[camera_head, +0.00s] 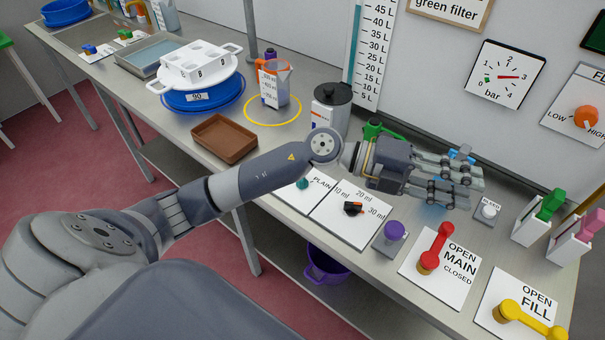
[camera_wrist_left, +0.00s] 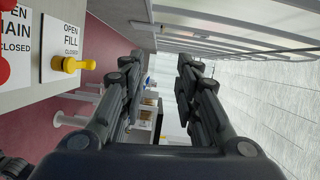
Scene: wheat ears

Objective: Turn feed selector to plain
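The feed selector's white plate (camera_head: 290,197) lies on the bench, marked PLAIN, with a small teal knob (camera_head: 302,183). My left forearm passes over its upper part and hides the rest of its markings, so its setting cannot be told. My left gripper (camera_head: 474,184) is to the right of the plate, above the bench, pointing right. Its two fingers are apart with nothing between them; the gap also shows in the left wrist view (camera_wrist_left: 163,62). My right gripper is in neither view.
Beside the selector are a 10/20/30 ml dial (camera_head: 353,208), a purple knob (camera_head: 394,230), a red MAIN lever (camera_head: 436,250) and a yellow FILL lever (camera_head: 525,316). A brown tray (camera_head: 224,139) and black-lidded canister (camera_head: 331,106) stand farther back. Blue parts show near my left fingers.

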